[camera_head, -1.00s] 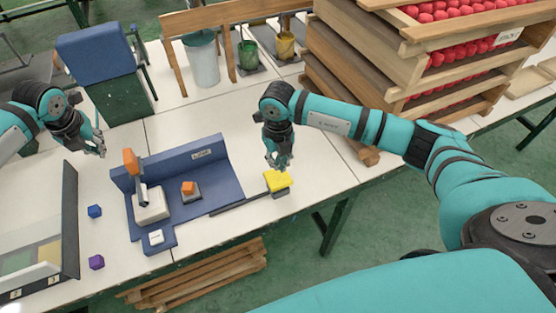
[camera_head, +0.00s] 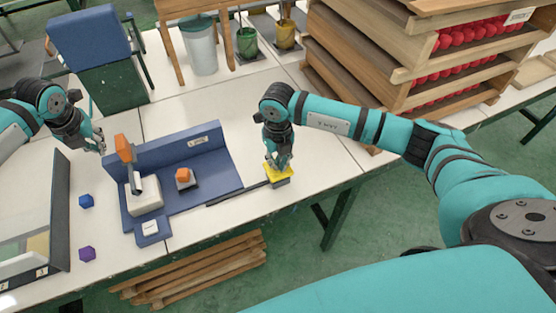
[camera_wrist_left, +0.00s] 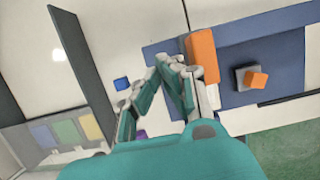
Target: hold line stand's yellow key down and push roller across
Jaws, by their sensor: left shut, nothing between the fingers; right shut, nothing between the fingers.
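The blue line stand (camera_head: 205,203) lies on the white table with a tall back wall. Its yellow key (camera_head: 289,170) sits at the end of a dark bar on the right. My right gripper (camera_head: 277,166) is shut and points down with its fingertips at the key's top, hiding part of it. A white block (camera_head: 145,194) with an upright orange handle (camera_head: 123,149), which looks like the roller, stands at the stand's left end. The orange handle also shows in the left wrist view (camera_wrist_left: 203,55). My left gripper (camera_head: 101,147) is shut and empty, left of the handle and apart from it.
A small orange block on a grey base (camera_head: 183,176) sits mid-stand. A blue cube (camera_head: 86,201) and a purple cube (camera_head: 87,254) lie left, beside a dark-walled panel (camera_head: 60,210). Stacked wooden trays (camera_head: 400,80) stand behind right. Pots and a bucket (camera_head: 202,50) stand at the back.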

